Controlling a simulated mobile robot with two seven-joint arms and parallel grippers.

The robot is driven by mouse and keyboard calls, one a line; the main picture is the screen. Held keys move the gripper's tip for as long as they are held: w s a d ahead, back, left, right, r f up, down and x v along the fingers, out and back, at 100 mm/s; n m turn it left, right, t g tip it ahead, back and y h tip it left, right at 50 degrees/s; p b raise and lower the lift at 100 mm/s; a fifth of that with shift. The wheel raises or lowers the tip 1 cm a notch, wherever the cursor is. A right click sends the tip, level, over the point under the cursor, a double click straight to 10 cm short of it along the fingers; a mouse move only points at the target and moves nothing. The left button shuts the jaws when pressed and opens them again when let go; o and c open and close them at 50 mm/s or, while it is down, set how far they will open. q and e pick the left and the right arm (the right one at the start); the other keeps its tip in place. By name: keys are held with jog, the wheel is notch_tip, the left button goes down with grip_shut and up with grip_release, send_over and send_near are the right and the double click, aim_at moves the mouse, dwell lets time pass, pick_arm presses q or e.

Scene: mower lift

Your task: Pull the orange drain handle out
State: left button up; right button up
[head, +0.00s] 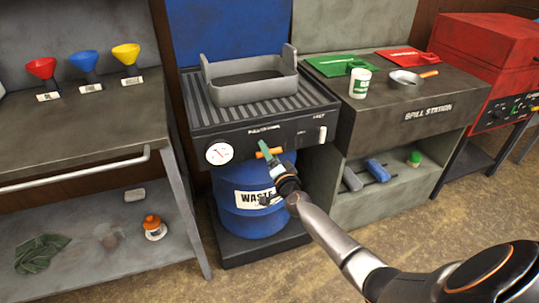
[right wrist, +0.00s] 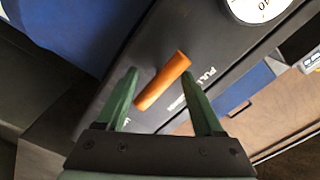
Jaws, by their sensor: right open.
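The orange drain handle (head: 269,153) sticks out from the dark front panel of the grated drain station (head: 240,139). In the right wrist view the handle (right wrist: 162,81) is a short orange bar lying slantwise between two green fingers. My right gripper (head: 266,157) is at the panel in the head view, and its fingers stand apart on either side of the handle in the right wrist view (right wrist: 163,90). I cannot tell whether either finger touches it. My left gripper is not in view.
A blue waste drum (head: 250,205) stands below the panel, close to my right gripper. A round white gauge (head: 219,153) is left of the handle. A grey pan (head: 252,85) sits on the grate. The spill station (head: 405,110) stands to the right.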

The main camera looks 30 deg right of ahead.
jog(key=shift+c, duration=0.3)
grip_shut()
dwell(1.1)
